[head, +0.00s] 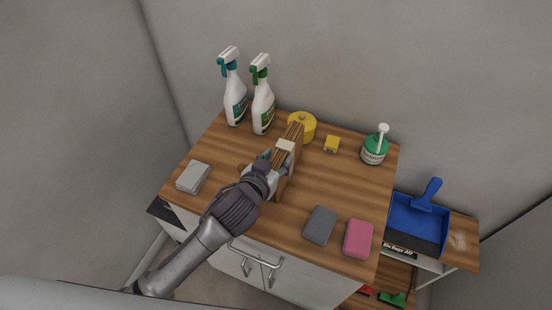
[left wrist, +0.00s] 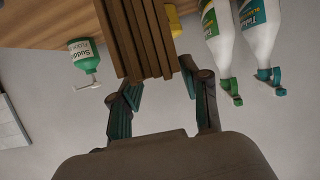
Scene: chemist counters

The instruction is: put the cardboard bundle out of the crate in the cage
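The cardboard bundle (head: 294,133), brown sheets with a pale band, stands on edge on the wooden counter (head: 328,178). My left gripper (head: 266,166) is right at its near left side in the head view. In the left wrist view the bundle (left wrist: 143,35) fills the upper middle, and the fingers of my left gripper (left wrist: 160,88) are spread apart around its near end. I see no clear grip on it; the contact is partly hidden. My right gripper is out of view. No crate or cage shows.
Two spray bottles (head: 263,105), a yellow round container (head: 302,127), a small yellow box (head: 332,144) and a green pump bottle (head: 374,149) stand at the back. Grey and pink sponges (head: 358,239) lie in front. A blue dustpan (head: 418,222) lies right, lower down.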

